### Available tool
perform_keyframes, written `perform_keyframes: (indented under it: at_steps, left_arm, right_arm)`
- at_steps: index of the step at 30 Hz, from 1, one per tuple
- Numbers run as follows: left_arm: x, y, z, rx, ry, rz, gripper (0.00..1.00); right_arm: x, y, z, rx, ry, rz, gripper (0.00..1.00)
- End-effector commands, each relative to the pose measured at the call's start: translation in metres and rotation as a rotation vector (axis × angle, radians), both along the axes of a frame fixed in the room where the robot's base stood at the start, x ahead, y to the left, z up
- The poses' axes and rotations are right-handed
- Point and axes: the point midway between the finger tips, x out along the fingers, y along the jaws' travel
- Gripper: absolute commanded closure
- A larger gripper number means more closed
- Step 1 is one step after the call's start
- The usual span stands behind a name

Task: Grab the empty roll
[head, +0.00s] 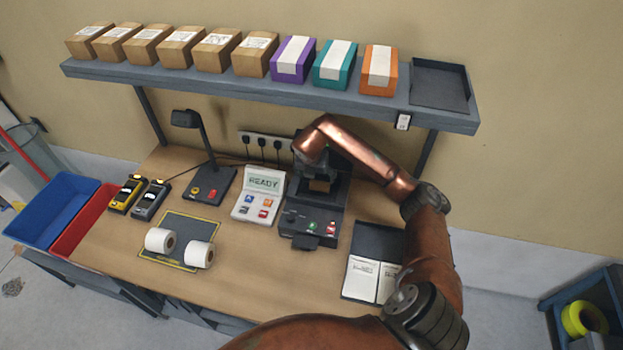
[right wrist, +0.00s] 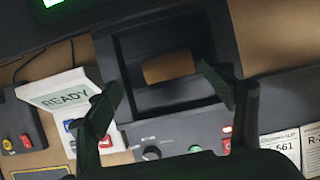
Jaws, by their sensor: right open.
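The empty roll is a bare brown core (right wrist: 168,67) inside the open bay of a dark label printer (right wrist: 185,133) in the right wrist view. In the head view a small brown part of the roll (head: 319,186) shows in the printer (head: 300,222), below my wrist. My right gripper (right wrist: 158,88) is open, its two dark fingers apart on either side of the roll in the picture, with nothing between them. I cannot tell how far the fingertips are above the roll. In the head view the gripper is mostly hidden against the dark printer. My left gripper is not in view.
Two white rolls (head: 199,255) lie on a dark yellow-edged mat (head: 203,228). A READY display unit (head: 260,194) stands left of the printer, an open binder (head: 377,243) right of it. A shelf (head: 240,84) with boxes hangs above. The front-middle bench is clear.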

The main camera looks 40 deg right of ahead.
Motion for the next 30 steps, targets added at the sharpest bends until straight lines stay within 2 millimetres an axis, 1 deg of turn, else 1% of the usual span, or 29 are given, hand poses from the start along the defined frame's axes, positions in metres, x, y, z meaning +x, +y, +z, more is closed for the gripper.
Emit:
perform_keyframes:
  at_steps: [5,8,12,14,17,19,24,28,30]
  left_arm:
    - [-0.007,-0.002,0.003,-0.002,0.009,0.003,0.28]
    - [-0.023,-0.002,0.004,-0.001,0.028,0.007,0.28]
    - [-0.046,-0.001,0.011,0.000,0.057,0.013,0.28]
    - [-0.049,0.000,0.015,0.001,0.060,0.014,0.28]
    - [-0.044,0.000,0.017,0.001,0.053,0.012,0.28]
    - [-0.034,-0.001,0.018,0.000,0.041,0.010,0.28]
    - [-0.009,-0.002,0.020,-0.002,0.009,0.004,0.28]
    - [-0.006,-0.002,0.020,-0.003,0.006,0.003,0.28]
    - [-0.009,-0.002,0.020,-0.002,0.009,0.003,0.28]
  right_arm:
    - [0.001,-0.005,-0.016,0.003,0.003,-0.004,0.25]
    - [0.004,-0.009,-0.025,0.002,0.002,-0.004,0.25]
    - [0.004,-0.017,-0.040,0.003,0.004,-0.004,0.25]
    - [0.004,-0.021,-0.049,0.003,0.004,-0.004,0.25]
    - [0.008,-0.025,-0.061,0.003,0.001,-0.004,0.25]
    - [0.010,-0.027,-0.067,0.002,0.002,-0.003,0.25]
    - [0.011,-0.029,-0.071,0.000,0.000,-0.001,0.25]
    - [0.011,-0.029,-0.071,0.000,0.000,-0.001,0.25]
    - [0.011,-0.029,-0.071,0.000,0.001,-0.001,0.30]
